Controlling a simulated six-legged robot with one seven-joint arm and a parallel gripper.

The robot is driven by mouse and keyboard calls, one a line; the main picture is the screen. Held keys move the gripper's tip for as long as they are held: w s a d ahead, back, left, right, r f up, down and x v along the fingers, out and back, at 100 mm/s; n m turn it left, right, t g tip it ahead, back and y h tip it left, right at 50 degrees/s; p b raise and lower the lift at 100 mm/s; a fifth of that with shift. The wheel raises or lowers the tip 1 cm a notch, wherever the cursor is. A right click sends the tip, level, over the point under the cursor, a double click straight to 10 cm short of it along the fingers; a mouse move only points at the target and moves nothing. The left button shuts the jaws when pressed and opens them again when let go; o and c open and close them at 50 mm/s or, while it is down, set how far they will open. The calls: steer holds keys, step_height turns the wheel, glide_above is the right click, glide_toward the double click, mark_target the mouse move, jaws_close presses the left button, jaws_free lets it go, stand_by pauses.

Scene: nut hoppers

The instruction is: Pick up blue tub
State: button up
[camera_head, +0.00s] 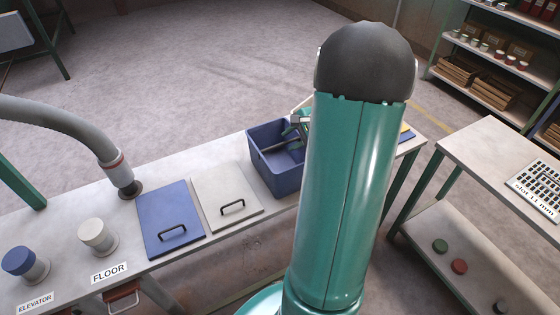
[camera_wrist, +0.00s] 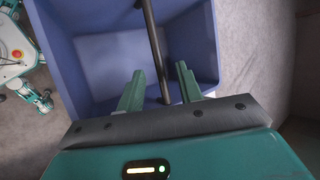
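The blue tub (camera_head: 287,182) stands on the long bench in the head view, left of my arm, with a dark bar across its open top. In the wrist view the tub (camera_wrist: 88,62) fills most of the picture and looks empty where I can see inside. My gripper (camera_wrist: 160,80) is open, with one green finger on each side of the dark bar (camera_wrist: 155,45) and gaps between. In the head view my gripper (camera_head: 298,128) is at the tub's top right, partly hidden behind my arm.
A blue lid (camera_head: 168,210) and a white lid (camera_head: 225,188) with handles lie left of the tub. A grey hose (camera_head: 75,120) and blue and cream knobs are further left. A side table (camera_head: 480,150) with a grid card stands right. Shelves stand at the back right.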

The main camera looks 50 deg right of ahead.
mark_target(286, 142)
steer(key=x, duration=0.3)
steer(key=shift+w+a+f, duration=0.15)
steer(key=shift+w+f, duration=0.05)
steer(key=shift+f, duration=0.05)
steer(key=shift+c, duration=0.5)
jaws_close()
steer(key=shift+r, duration=0.15)
